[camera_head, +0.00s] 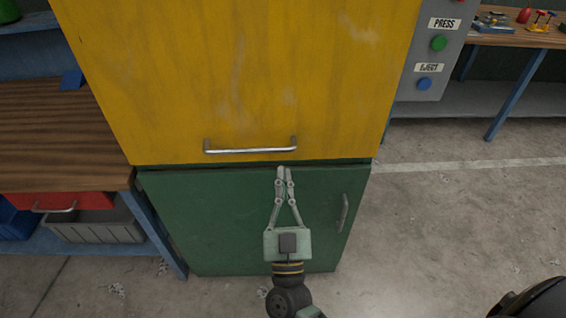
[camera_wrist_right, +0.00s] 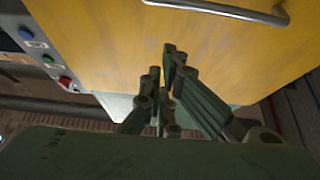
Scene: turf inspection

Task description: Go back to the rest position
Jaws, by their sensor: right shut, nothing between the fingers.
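My right gripper (camera_head: 285,172) is shut and empty. In the head view it points up in front of the cabinet, with its fingertips just below the metal handle (camera_head: 250,148) of the yellow panel (camera_head: 230,80). In the right wrist view the shut fingers (camera_wrist_right: 170,75) show against the yellow panel (camera_wrist_right: 130,45), and the handle (camera_wrist_right: 225,12) is above them, apart from the fingers. My left gripper is not in view.
Below the yellow panel is a green door (camera_head: 210,215) with a side handle (camera_head: 342,212). A wooden workbench (camera_head: 50,135) with a red drawer (camera_head: 75,203) stands left. A control panel (camera_head: 435,55) has green and blue buttons. The floor (camera_head: 450,220) at right is mostly clear.

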